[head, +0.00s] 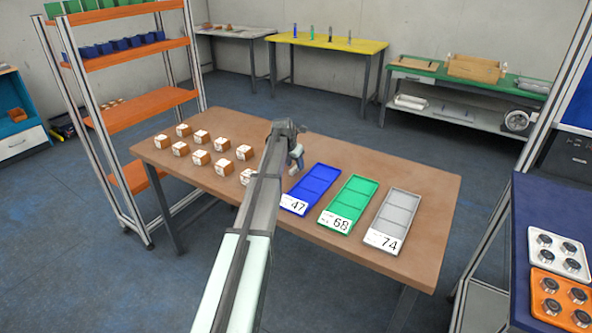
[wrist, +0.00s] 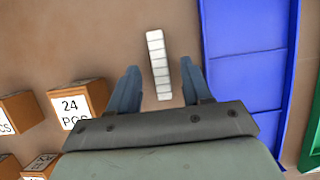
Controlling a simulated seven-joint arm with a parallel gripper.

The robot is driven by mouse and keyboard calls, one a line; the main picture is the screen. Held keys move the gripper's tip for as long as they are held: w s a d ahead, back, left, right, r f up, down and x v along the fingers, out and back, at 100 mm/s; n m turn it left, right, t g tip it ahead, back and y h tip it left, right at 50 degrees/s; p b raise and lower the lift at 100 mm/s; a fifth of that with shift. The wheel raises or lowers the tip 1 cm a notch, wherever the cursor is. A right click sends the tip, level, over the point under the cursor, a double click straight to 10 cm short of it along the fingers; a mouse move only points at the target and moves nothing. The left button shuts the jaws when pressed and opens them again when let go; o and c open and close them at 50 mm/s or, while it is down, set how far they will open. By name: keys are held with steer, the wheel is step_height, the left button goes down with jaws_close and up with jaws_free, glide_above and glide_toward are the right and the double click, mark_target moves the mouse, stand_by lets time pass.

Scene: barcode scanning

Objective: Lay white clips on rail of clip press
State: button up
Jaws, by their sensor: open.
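A narrow white segmented strip (wrist: 155,52), which looks like white clips in a row, lies on the brown table (head: 420,187). In the wrist view it runs lengthwise between the two fingers of my gripper (wrist: 160,70), with a gap on each side. My gripper (head: 296,162) is open over the table, left of the blue tray (head: 317,182) marked 47. The strip's near end is close to the gripper body; its height relative to the fingertips I cannot tell. I cannot make out a clip press or a rail in either view.
Several small brown boxes with white labels (head: 222,166) stand on the table's left half. A green tray (head: 351,198) and a grey tray (head: 398,213) lie right of the blue one. A shelf rack (head: 125,112) stands left; a blue bench (head: 535,200) stands right.

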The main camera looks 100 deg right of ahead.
steer(key=shift+x, duration=0.75)
jaws_close()
